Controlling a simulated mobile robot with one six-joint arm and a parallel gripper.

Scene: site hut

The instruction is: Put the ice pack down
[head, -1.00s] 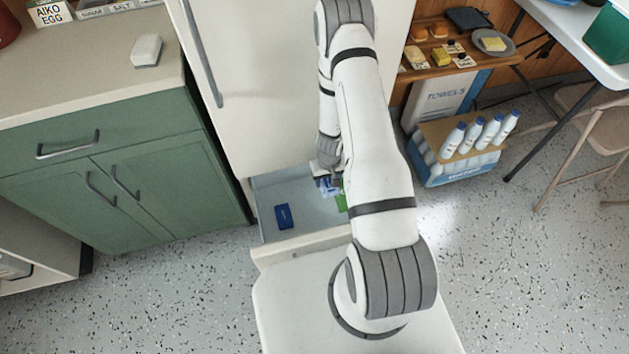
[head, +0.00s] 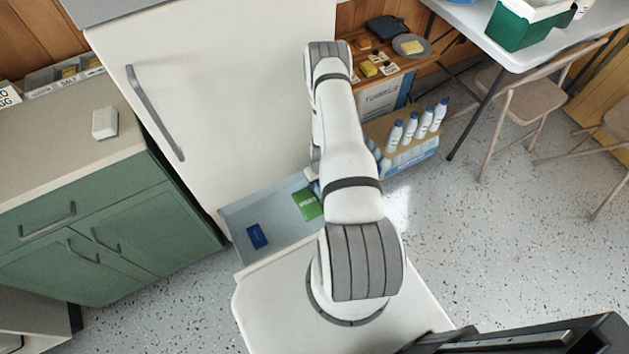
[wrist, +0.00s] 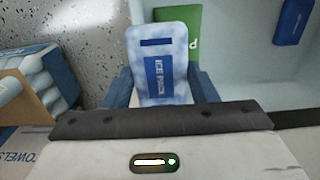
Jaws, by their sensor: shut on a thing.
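The ice pack (wrist: 160,45) is a pale blue slab with a dark blue label reading ICE PACK. In the wrist view it stands between the two blue fingers of my gripper (wrist: 160,88), which is shut on it. Behind it in that view are the pale drawer and a green packet (wrist: 181,22). In the head view my arm hides the gripper and most or all of the ice pack. I cannot tell how high the pack is above the drawer floor.
The open drawer (head: 280,209) under the white fridge (head: 220,90) holds the green packet (head: 308,204) and a dark blue box (head: 257,236), with bare floor between. A bottle crate (head: 408,160) stands to its right. A green cabinet (head: 130,240) stands left.

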